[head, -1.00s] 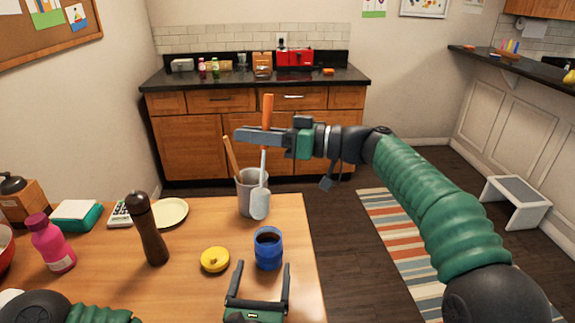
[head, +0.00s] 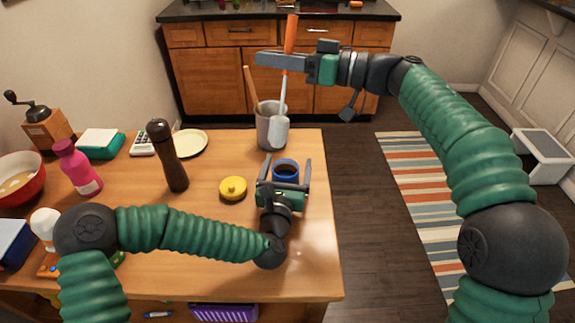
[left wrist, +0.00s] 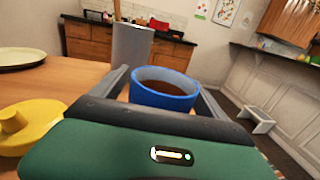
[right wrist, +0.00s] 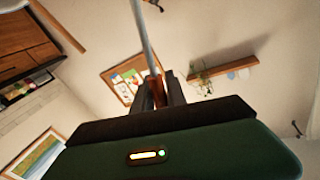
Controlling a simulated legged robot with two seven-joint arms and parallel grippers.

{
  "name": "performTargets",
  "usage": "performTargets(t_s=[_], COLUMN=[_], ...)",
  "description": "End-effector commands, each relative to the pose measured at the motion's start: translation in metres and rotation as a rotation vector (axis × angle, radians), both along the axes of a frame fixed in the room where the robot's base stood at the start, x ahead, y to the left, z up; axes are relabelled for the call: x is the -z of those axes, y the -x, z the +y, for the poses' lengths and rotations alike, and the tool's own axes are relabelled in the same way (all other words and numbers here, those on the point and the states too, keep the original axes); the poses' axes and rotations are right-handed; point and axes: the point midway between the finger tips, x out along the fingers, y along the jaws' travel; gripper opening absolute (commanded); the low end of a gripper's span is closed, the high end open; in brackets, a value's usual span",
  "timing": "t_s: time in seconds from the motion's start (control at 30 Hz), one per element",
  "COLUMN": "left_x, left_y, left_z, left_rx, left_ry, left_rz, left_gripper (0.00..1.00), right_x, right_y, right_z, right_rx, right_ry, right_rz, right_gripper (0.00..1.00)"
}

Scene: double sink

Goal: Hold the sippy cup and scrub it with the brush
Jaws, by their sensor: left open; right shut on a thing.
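The blue sippy cup (head: 286,168) stands upright on the wooden table, with brown inside. It also shows in the left wrist view (left wrist: 165,95). Its yellow lid (head: 232,188) lies beside it on the left. My left gripper (head: 284,166) is open, with its fingers on either side of the cup; I cannot tell if they touch it. My right gripper (head: 270,60) is shut on the orange handle of the brush (head: 290,35). The brush hangs with its pale head (head: 279,132) down, in front of the grey holder (head: 265,118). In the right wrist view the brush shaft (right wrist: 142,30) shows between the fingers.
A wooden-handled utensil (head: 251,85) stands in the holder. A dark pepper mill (head: 168,158), a cream plate (head: 190,142) and a pink bottle (head: 78,168) stand to the left. The table's right edge is close to the cup.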

Motion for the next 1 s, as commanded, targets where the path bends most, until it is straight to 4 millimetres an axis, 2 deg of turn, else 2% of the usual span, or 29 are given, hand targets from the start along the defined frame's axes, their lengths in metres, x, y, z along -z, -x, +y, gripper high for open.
performTargets(t_s=[0.07,0.5,0.53,0.87,1.0], left_x=[-0.0001,-0.0001,-0.0001,-0.0001,-0.0001], left_y=[0.0001,0.0004,0.0004,0.0004,0.0004], left_z=[0.0,0.0,0.0,0.0,0.0], left_rx=[0.0,0.0,0.0,0.0,0.0], left_ry=[0.0,0.0,0.0,0.0,0.0], left_rz=[0.0,0.0,0.0,0.0,0.0], left_gripper=[0.78,0.2,0.57,0.14,0.13], right_x=[-0.0002,-0.0002,-0.0002,-0.0002,-0.0002], right_y=[0.0,0.0,0.0,0.0,0.0], right_z=[0.0,0.0,0.0,0.0,0.0], right_rx=[0.0,0.0,0.0,0.0,0.0], right_ry=[0.0,0.0,0.0,0.0,0.0], right_rz=[0.0,0.0,0.0,0.0,0.0], right_gripper=[0.0,0.0,0.0,0.0,0.0])
